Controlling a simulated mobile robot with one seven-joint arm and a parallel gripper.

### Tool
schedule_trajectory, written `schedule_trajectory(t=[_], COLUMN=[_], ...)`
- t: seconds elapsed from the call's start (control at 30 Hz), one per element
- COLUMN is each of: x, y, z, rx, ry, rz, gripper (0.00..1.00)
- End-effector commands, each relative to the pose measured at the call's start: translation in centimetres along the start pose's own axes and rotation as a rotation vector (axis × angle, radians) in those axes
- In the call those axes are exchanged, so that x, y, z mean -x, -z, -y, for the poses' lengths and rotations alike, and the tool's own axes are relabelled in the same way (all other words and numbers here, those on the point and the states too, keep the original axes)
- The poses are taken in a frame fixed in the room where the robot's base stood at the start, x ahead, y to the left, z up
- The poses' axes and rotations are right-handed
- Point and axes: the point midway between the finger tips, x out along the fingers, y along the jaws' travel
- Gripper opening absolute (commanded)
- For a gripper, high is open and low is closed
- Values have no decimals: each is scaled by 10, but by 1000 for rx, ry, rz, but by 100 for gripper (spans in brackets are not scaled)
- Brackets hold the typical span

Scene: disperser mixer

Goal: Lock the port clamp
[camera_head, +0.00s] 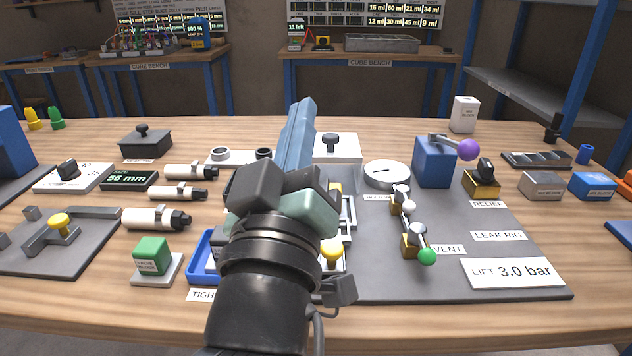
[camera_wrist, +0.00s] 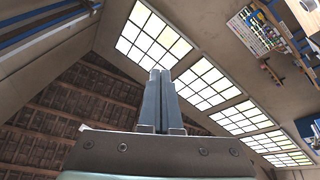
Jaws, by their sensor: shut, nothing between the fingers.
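My gripper (camera_head: 303,104) rises over the middle of the bench in the head view, its long fingers pointing up and away. In the wrist view the two fingers (camera_wrist: 158,72) are pressed together with nothing between them, against the roof and windows. I cannot surely tell which part is the port clamp. Another yellow knob (camera_head: 59,221) sits on a grey lever fixture at the left. My gripper touches neither knob.
Right of my arm, the grey leak rig plate (camera_head: 480,271) bears a gauge (camera_head: 386,173), a green-ended valve lever (camera_head: 427,256) and a blue block (camera_head: 434,162) with a purple-ball lever. Several black-capped cylinders (camera_head: 155,218) and a green block (camera_head: 151,254) lie left.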

Motion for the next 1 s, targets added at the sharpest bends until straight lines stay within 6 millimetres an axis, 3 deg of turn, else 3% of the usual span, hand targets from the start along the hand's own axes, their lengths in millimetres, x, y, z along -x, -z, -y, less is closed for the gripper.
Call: schedule_trajectory(t=[0.07, 0.23, 0.5, 0.67, 0.8, 1.0], x=[-9, 0, 53, 97, 136, 179], y=[-4, -36, -68, -71, -64, -51], z=[15, 51, 84, 86, 80, 68], rx=[164, 550, 1213, 1624, 1982, 2368], ry=[53, 178, 433, 590, 712, 813], rz=[103, 282, 444, 463, 429, 346], gripper=[0, 0, 0, 0, 0, 0])
